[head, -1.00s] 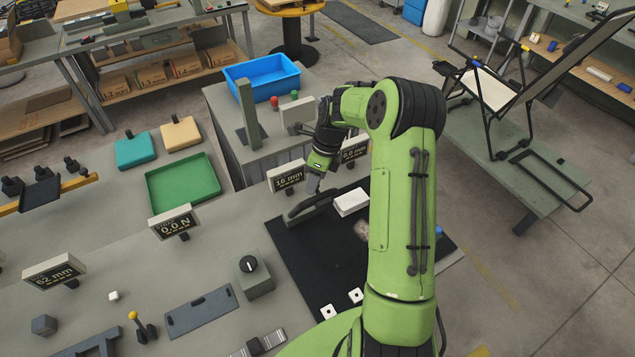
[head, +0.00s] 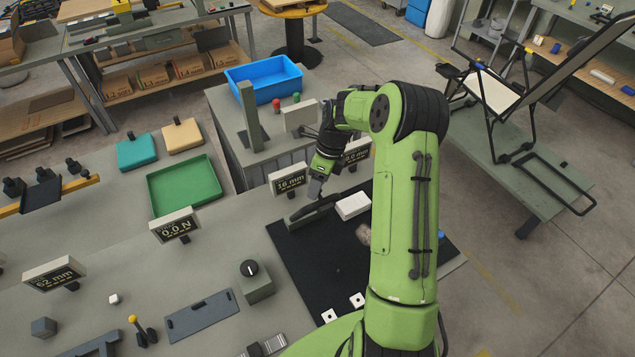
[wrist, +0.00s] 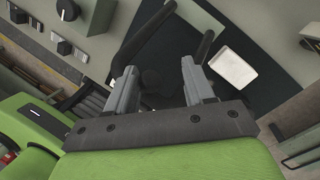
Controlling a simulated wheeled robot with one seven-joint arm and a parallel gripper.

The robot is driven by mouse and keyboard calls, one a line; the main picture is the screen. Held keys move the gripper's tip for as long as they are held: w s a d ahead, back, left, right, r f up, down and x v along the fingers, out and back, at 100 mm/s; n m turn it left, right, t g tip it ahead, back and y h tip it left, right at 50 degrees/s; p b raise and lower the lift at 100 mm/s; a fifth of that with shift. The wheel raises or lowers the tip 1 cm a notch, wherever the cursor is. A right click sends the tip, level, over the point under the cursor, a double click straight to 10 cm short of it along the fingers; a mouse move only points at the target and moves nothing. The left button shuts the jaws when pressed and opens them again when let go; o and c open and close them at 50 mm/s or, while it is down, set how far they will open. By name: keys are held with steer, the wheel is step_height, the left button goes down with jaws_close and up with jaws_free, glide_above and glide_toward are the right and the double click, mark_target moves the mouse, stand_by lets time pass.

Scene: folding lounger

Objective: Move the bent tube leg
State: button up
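A dark bent tube leg (head: 304,214) lies at the far left edge of the black mat. In the wrist view a black tube (wrist: 150,30) runs up from behind the left finger, and a shorter black end (wrist: 205,44) shows by the right finger. I cannot tell whether these join, as the part between is hidden or too dark. My gripper (head: 316,190) points down just over the tube. In the wrist view its two grey fingers (wrist: 161,82) stand wide apart, with dark mat between them. Whether they touch the tube is unclear.
A white block (head: 353,205) lies on the black mat (head: 315,265) right of the gripper. A 16 mm display (head: 288,178) stands close behind the tube. A green tray (head: 185,185) is to the left. The folding lounger (head: 500,95) stands on a bench at the right.

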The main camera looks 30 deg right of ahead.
steer(key=shift+a, duration=0.15)
steer(key=v, duration=1.5)
steer(key=shift+r, duration=0.4)
steer(key=shift+w, duration=0.15)
